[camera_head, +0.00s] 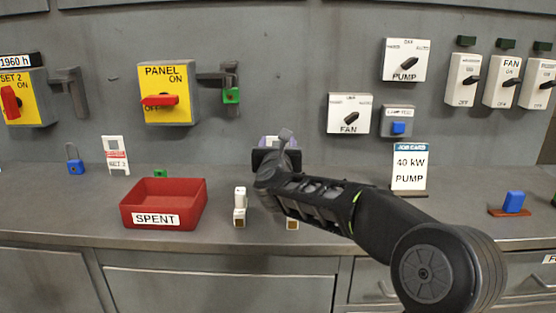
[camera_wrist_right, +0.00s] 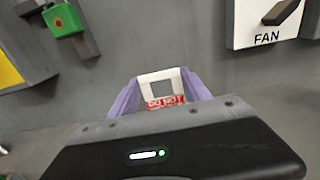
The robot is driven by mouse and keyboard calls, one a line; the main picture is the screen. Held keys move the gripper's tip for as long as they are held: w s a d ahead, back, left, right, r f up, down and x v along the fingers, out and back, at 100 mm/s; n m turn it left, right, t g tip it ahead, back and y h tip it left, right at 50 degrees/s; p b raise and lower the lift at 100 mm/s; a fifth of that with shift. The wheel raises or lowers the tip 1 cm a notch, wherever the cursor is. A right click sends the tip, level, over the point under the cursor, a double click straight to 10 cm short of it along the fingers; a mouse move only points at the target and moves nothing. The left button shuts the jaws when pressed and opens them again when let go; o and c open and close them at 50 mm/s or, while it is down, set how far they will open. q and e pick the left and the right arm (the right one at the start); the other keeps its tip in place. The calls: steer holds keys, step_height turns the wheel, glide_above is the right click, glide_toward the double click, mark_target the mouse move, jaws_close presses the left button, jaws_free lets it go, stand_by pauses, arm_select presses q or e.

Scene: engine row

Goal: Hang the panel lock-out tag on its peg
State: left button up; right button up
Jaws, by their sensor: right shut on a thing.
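My right gripper (camera_wrist_right: 160,98) is shut on a white tag (camera_wrist_right: 158,80) with a square opening and a red printed band; its lettering is too small to read surely. In the head view the right gripper (camera_head: 277,143) is above the bench, its arm hiding most of the tag. The yellow PANEL switch (camera_head: 166,78) with a red handle is on the wall, up and left of the gripper. Beside it a dark bracket (camera_head: 215,78) sticks out, with a green block (camera_head: 231,95) on it. That block also shows in the wrist view (camera_wrist_right: 63,20). My left gripper is not in view.
A red SPENT tray (camera_head: 190,188) stands left of my right arm, with small white-topped blocks (camera_head: 240,205) beside it. Another white-and-red tag (camera_head: 116,155) and a blue padlock (camera_head: 75,166) stand further left. A job card (camera_head: 410,168) stands right.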

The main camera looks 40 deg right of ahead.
jaws_close()
steer(key=shift+r, duration=0.1)
step_height(320, 180, up, 10)
steer(key=p, duration=0.3)
stand_by(0.7)
